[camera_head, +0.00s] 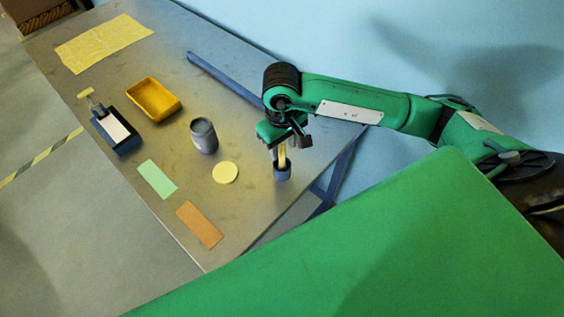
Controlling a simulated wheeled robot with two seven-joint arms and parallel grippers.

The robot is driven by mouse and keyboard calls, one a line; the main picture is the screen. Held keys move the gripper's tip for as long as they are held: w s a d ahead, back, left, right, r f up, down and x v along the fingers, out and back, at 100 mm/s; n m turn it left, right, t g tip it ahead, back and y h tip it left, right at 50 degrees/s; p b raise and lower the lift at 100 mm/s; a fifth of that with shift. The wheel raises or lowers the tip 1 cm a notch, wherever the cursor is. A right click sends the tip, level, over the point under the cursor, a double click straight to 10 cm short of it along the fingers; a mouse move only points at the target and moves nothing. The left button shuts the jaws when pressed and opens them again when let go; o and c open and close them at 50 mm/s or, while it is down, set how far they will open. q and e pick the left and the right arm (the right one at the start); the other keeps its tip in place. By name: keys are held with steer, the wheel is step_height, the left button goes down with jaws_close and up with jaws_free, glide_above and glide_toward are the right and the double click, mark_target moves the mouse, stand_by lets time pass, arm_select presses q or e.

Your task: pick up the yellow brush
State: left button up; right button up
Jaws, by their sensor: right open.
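A thin yellow upright thing, which looks like the yellow brush (282,156), stands in a small dark blue holder (283,171) near the right edge of the metal table. My right gripper (281,143) is open and points down right over it, with the fingers at its upper part. The gripper hides the top of the brush, and I cannot tell whether the fingers touch it. My left gripper does not show.
On the metal table (230,215) lie a grey jar (204,136), a yellow tray (153,99), a dark blue box (117,133), a cream disc (225,173), a green card (157,179), an orange card (200,224) and a yellow sheet (103,43). A blue bar (223,79) runs along the back.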

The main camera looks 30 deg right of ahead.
mark_target(282, 155)
steer(key=shift+f, duration=0.35)
step_height(282, 155, down, 3)
steer(key=shift+w+f+p, duration=0.1)
steer(key=shift+w+p, duration=0.05)
steer(key=shift+p, duration=0.8)
steer(key=shift+f, duration=0.5)
jaws_close()
